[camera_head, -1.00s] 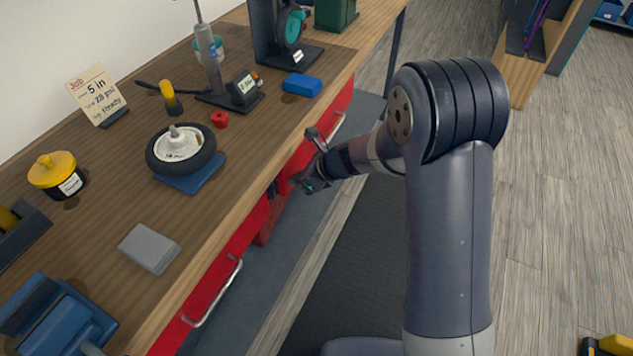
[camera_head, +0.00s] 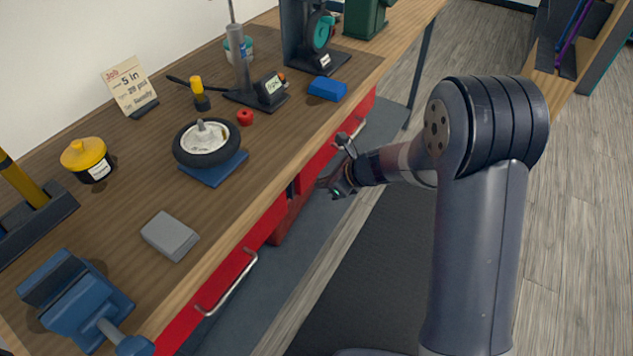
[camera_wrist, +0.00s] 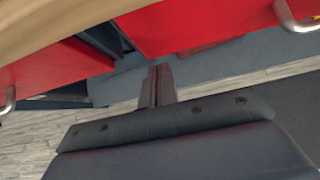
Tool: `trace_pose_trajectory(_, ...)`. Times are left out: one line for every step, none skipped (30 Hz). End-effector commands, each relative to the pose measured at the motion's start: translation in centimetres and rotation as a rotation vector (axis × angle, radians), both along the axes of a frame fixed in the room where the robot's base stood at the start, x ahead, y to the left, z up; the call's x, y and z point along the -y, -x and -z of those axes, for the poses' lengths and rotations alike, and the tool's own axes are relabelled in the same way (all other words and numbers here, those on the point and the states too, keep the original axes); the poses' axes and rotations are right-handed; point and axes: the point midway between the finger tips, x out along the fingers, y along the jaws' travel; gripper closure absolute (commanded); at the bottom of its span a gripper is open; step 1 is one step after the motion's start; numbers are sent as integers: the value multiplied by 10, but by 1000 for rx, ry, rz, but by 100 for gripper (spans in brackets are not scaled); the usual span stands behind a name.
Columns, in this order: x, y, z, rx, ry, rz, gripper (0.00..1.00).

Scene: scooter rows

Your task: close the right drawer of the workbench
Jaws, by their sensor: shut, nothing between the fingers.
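The wooden-topped workbench (camera_head: 215,235) runs along the left, with red drawer fronts under its front edge. The right drawer (camera_head: 325,158) is farther off and has a metal handle, partly hidden behind my wrist; in the wrist view its red front (camera_wrist: 200,22) is at upper right. The left drawer (camera_head: 200,312) is nearer and has its own handle. A dark gap lies between the fronts in the wrist view. My gripper (camera_head: 328,185) is shut and empty, beside the right drawer's near end. I cannot tell how far the drawer stands out.
A blue vise (camera_head: 75,297), a grey box (camera_head: 170,236) and a wheel (camera_head: 205,145) on a blue pad are on the bench top. A dark mat (camera_head: 370,270) covers the floor in front. Open wood floor (camera_head: 575,220) lies to the right.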

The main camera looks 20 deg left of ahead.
Motion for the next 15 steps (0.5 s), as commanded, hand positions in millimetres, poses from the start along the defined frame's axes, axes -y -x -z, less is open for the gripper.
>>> trace_pose_trajectory(10,-1,-4,2,1,4,100)
trace_pose_trajectory(15,1,-12,4,0,3,100)
trace_pose_trajectory(22,3,-19,4,0,4,100)
trace_pose_trajectory(27,5,-24,3,2,4,100)
trace_pose_trajectory(32,6,-29,4,1,3,100)
trace_pose_trajectory(38,8,-35,2,2,3,100)
trace_pose_trajectory(43,10,-40,3,3,2,100)
trace_pose_trajectory(47,11,-44,1,3,4,100)
trace_pose_trajectory(52,12,-49,2,3,3,100)
trace_pose_trajectory(56,14,-53,1,3,2,100)
trace_pose_trajectory(59,15,-55,1,3,2,100)
trace_pose_trajectory(63,16,-59,1,3,2,100)
trace_pose_trajectory(65,17,-62,1,3,1,100)
trace_pose_trajectory(67,17,-63,0,4,1,100)
trace_pose_trajectory(69,18,-66,0,4,1,100)
